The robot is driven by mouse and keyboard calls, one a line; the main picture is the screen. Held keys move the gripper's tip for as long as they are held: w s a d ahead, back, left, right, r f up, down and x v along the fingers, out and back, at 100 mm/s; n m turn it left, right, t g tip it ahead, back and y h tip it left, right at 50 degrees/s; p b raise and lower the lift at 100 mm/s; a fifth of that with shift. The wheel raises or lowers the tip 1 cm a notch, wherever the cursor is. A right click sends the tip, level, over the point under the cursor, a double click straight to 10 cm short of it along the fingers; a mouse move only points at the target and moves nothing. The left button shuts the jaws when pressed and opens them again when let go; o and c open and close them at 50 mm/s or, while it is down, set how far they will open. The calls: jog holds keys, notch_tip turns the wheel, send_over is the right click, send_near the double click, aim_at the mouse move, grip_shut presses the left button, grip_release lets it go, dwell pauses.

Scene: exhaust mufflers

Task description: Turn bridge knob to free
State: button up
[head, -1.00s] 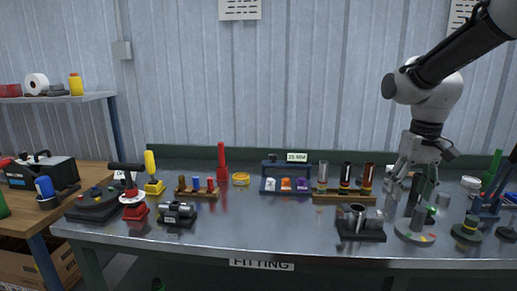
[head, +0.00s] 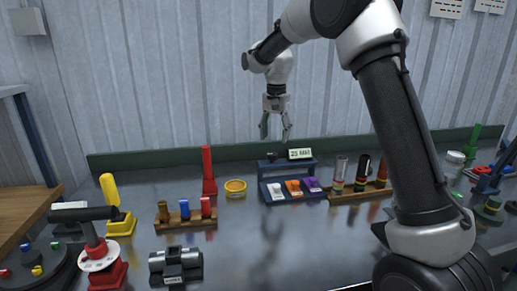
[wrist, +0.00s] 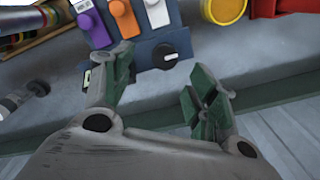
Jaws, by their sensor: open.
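A blue unit (head: 263,172) stands at the back middle of the bench, with a small lit display (head: 300,154) on top and white, orange and purple blocks on its front. In the wrist view the unit (wrist: 138,53) is upside down. It carries a round black knob (wrist: 165,56) with a white mark. No label naming the bridge knob is readable, and I cannot tell which setting the mark points at. My gripper (head: 276,131) is open and empty above the unit. In the wrist view its two green-padded fingers (wrist: 160,88) spread apart near the black knob, without visible contact.
The bench in front of the unit is clear. The corrugated wall is behind.

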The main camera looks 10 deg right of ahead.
aim_at(272, 153)
jog(key=shift+w+a+r+m, duration=0.3)
jog(key=shift+w+a, duration=0.1)
jog(key=shift+w, duration=0.1)
jog(key=shift+s+m, duration=0.15)
jog(key=shift+m, duration=0.55)
notch_tip(272, 153, down, 8)
jog(key=shift+r, duration=0.1)
jog(key=shift+c, duration=0.3)
jog(key=c, duration=1)
